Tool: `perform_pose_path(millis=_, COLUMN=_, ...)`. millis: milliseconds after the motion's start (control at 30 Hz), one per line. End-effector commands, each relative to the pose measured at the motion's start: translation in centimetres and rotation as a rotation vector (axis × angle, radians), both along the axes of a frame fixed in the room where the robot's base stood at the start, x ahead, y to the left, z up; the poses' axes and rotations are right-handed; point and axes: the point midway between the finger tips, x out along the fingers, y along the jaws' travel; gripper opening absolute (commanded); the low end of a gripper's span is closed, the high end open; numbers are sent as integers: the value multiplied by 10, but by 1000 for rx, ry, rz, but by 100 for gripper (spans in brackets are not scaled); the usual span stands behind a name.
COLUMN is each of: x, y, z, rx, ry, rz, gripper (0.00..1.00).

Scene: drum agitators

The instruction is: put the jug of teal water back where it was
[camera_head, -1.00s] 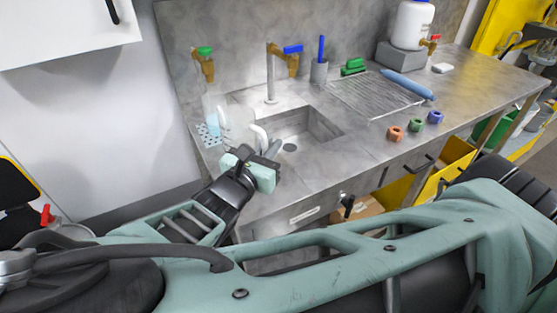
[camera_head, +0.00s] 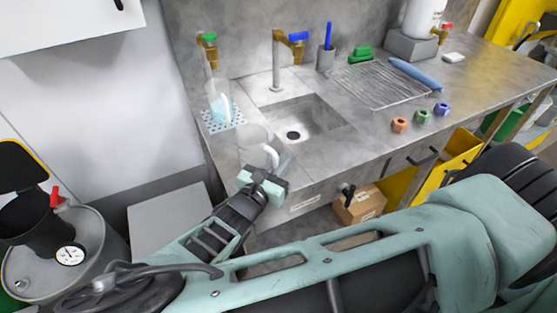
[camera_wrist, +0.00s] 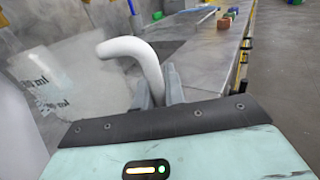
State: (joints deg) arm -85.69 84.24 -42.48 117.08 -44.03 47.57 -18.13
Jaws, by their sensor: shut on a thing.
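My gripper (camera_head: 277,167) is shut on the white handle of a clear jug (camera_head: 251,141), over the counter's front edge before the sink. In the wrist view the handle passes between my fingers (camera_wrist: 158,90), and the jug's see-through wall (camera_wrist: 68,85) carries ml markings. The held jug looks greyish and I see no teal in it; its base is hard to make out. A second jug with pale blue liquid (camera_head: 217,108) and a white handle stands on the light blue perforated mat (camera_head: 232,122), under the green-handled tap (camera_head: 207,45).
The sink basin (camera_head: 310,118) is right of the mat, under the blue-handled tap (camera_head: 292,45). Orange, green and blue nuts (camera_head: 421,116) lie to the right. A ribbed drainer (camera_head: 375,85) is behind them. A drum with a gauge (camera_head: 60,240) stands at lower left.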

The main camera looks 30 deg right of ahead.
Motion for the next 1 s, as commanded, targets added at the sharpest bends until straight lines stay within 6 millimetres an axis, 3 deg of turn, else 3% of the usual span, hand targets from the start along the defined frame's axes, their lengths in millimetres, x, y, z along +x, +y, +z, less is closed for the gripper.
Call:
perform_pose_path(millis=267, x=0, y=0, z=-3, rx=0, ry=0, rz=0, gripper=0)
perform_pose_path(millis=300, x=0, y=0, z=-3, rx=0, ry=0, rz=0, gripper=20)
perform_pose_path(millis=367, x=0, y=0, z=-2, rx=0, ry=0, rz=0, gripper=33)
perform_pose_path(millis=700, x=0, y=0, z=2, rx=0, ry=0, rz=0, gripper=33)
perform_pose_path(millis=1000, x=-28, y=43, z=-4, rx=5, ry=2, rz=4, gripper=33)
